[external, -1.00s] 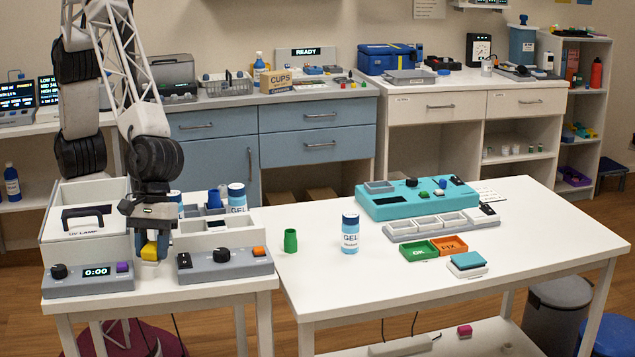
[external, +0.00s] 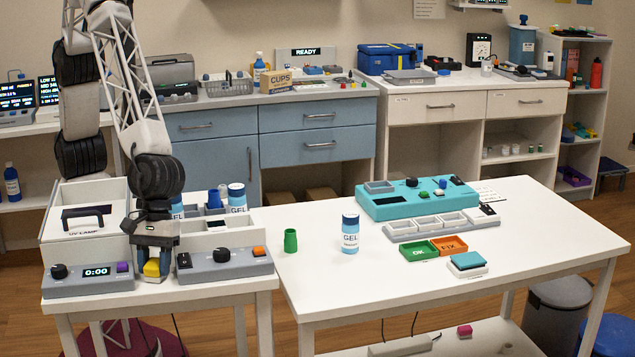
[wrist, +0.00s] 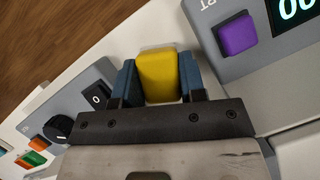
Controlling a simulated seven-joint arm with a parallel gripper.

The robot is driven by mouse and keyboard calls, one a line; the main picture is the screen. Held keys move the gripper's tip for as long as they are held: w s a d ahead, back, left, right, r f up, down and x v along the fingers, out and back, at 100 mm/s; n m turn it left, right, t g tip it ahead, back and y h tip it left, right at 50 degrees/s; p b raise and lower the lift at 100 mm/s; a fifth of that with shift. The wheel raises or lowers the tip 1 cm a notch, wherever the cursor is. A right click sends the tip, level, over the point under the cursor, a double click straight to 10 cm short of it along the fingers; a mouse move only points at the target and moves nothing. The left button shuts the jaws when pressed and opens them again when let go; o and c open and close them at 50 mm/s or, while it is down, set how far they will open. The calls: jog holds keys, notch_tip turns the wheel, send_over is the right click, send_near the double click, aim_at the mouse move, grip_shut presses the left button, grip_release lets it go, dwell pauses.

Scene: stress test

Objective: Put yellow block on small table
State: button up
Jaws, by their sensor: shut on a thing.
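The yellow block (external: 152,268) is between the blue fingers of my gripper (external: 153,272), low over the front edge of the small white table (external: 205,293) at the left. In the wrist view the yellow block (wrist: 164,76) sits between both fingers of my gripper (wrist: 162,85), which are shut on it. The block's underside is hidden in the wrist view. In the external view it is at or very near the tabletop, in the gap between two grey control boxes; I cannot tell whether it touches the surface.
A grey timer box (external: 88,279) stands left of my gripper and a grey switch box (external: 224,265) stands right, both close. A white UV lamp case (external: 85,215) is behind. A larger white table (external: 365,290) at the right holds a green cup (external: 290,241) and a gel jar (external: 350,236).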

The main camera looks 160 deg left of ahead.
jog(key=shift+f, duration=0.1)
jog(key=o, duration=0.7)
jog(key=shift+r, duration=0.2)
jog(key=v, duration=1.2)
jog(key=shift+d, duration=0.1)
dwell(0.4)
